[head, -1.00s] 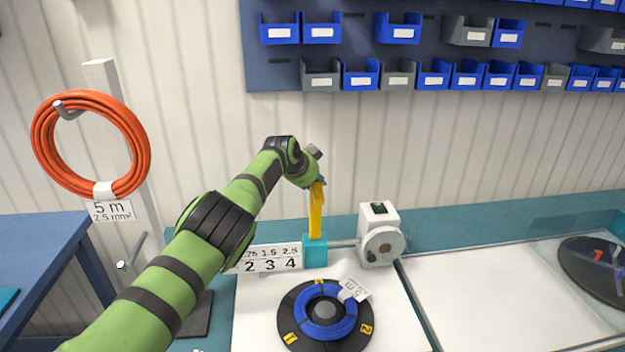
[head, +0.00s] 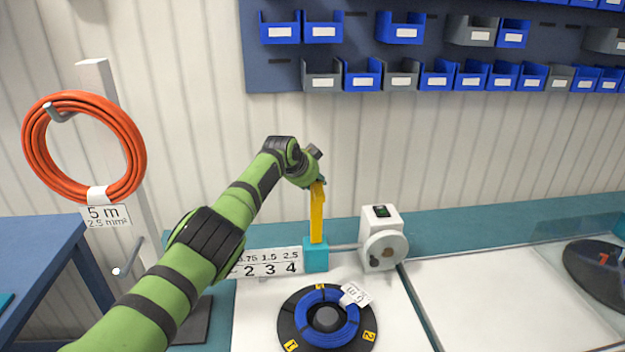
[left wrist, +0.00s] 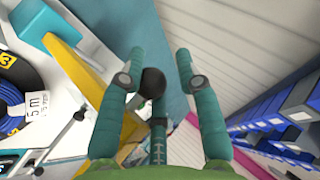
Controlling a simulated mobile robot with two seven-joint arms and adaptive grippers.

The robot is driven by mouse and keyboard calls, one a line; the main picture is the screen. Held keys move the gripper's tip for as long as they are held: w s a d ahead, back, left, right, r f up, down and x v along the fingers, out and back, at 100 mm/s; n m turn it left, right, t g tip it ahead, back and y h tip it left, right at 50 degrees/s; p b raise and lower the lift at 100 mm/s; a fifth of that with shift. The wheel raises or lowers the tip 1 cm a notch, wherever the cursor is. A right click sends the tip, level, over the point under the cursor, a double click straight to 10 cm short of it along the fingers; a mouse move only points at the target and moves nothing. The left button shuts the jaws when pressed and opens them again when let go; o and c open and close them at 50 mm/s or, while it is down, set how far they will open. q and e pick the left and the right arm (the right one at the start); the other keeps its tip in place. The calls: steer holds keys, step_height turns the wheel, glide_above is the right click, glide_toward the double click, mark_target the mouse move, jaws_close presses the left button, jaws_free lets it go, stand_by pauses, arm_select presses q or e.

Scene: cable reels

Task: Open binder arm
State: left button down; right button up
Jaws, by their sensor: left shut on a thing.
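The yellow binder arm (head: 317,217) stands upright on a teal block (head: 316,259) in the head view. In the left wrist view the yellow arm (left wrist: 86,75) runs along the left side, with a black ball knob (left wrist: 152,83) between my fingers. My left gripper (head: 319,181) is at the top of the yellow arm. My right gripper is not in view.
A blue cable coil (head: 343,333) lies on a black turntable (head: 291,332) in front of the block. A grey-white machine with a round disc (head: 385,250) stands to the right. A white number sign (head: 266,263) is left of the block. An orange coil (head: 133,150) hangs on a post.

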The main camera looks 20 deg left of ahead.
arm_select(q)
steer(key=shift+s+f, duration=0.1)
steer(key=shift+f, duration=0.4)
steer(key=c, duration=1.3)
jaws_free()
steer(key=shift+o, duration=0.2)
steer(key=shift+w+f, duration=0.25)
steer(key=shift+w, duration=0.15)
steer(key=shift+r, duration=0.3)
steer(key=shift+s+a+r, duration=0.1)
steer(key=shift+s+r, duration=0.25)
steer(key=shift+r, duration=0.1)
steer(key=v, duration=1)
steer(key=shift+s, duration=0.3)
steer(key=shift+r, duration=0.15)
